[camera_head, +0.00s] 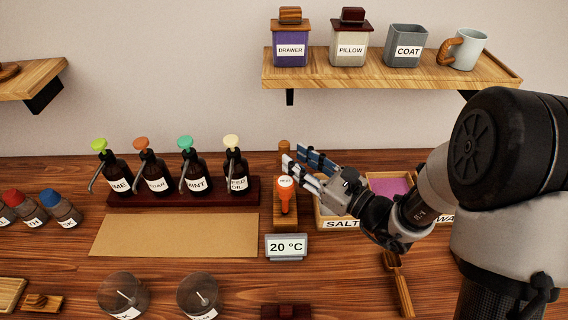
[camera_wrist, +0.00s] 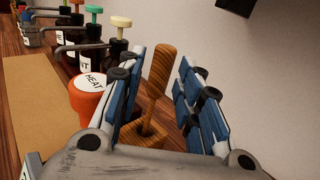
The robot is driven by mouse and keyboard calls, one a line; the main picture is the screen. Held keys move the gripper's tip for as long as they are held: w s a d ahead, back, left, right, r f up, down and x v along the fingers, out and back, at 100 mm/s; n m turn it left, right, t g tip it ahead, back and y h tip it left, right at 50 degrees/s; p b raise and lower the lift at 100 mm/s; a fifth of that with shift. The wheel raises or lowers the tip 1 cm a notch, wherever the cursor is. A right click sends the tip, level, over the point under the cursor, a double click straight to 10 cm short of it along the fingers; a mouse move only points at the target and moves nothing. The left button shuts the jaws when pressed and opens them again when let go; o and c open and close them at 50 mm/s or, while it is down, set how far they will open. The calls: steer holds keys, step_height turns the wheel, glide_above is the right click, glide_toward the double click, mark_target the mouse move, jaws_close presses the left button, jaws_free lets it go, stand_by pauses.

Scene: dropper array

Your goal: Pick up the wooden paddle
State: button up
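A wooden handle (camera_wrist: 161,75) stands upright, slightly tilted, in a small wooden block (camera_wrist: 150,137); it looks like the wooden paddle, though its lower end is hidden in the block. In the head view only its top (camera_head: 284,146) shows, behind the blue-padded fingers. My gripper (camera_head: 296,162) is open, pointing left at the handle. In the wrist view the handle stands between the two fingers, with gaps visible on both sides.
An orange HEAT knob (camera_wrist: 90,96) is close beside the left finger. Dark pump bottles (camera_head: 191,170) stand in a rack to the left. The SALT box (camera_head: 338,223) lies below my gripper. A wooden utensil (camera_head: 399,285) lies front right. A shelf (camera_head: 392,77) hangs above.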

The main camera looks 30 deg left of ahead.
mark_target(288, 153)
steer(key=shift+b+x, duration=0.85)
steer(key=shift+x, duration=1.9)
steer(key=shift+w+d+f, duration=0.1)
steer(key=shift+w, duration=0.1)
steer(key=shift+c, duration=0.3)
jaws_close()
